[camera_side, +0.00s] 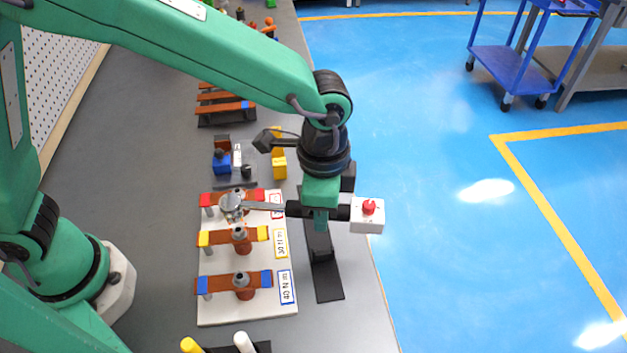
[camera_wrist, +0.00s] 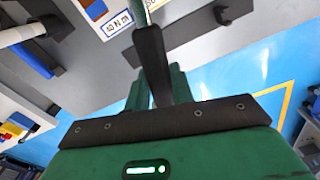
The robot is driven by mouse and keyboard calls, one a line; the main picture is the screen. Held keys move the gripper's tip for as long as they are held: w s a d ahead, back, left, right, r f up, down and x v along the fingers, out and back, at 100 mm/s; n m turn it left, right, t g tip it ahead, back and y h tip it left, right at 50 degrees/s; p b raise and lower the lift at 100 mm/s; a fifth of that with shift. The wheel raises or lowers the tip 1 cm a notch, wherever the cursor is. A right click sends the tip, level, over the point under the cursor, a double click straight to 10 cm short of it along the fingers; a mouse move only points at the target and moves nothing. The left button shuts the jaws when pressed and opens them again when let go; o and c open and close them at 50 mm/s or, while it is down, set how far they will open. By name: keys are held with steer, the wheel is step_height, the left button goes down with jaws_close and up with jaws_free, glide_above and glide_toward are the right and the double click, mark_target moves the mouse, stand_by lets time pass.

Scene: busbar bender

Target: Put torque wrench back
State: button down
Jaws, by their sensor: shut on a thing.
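The torque wrench has a round silver head (camera_side: 232,205), a grey shaft (camera_side: 262,207) and a black handle (camera_side: 298,209). My gripper (camera_side: 321,218) is shut on the handle, which sticks out on both sides of it. In the wrist view the handle (camera_wrist: 151,55) stands between my green fingers (camera_wrist: 150,98). The wrench lies roughly level, its head over the red-marked station of the white board (camera_side: 222,312). I cannot tell whether the head touches the bolt there. A long black stand (camera_side: 325,275) with raised parts lies below my gripper; it also shows in the wrist view (camera_wrist: 215,28).
A white box with a red button (camera_side: 367,218) is close right of my gripper, by the bench edge. The board also holds yellow (camera_side: 240,236) and blue (camera_side: 238,282) stations with bolts. Blue and yellow blocks (camera_side: 279,167) stand behind. A yellow and a white handle (camera_side: 244,342) are in front.

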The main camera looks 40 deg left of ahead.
steer(key=s+d+r+m, duration=0.2)
steer(key=s+m, duration=0.7)
steer(key=m, duration=0.6)
steer(key=shift+d+r, duration=0.15)
steer(key=shift+d, duration=0.05)
steer(key=shift+w, duration=0.1)
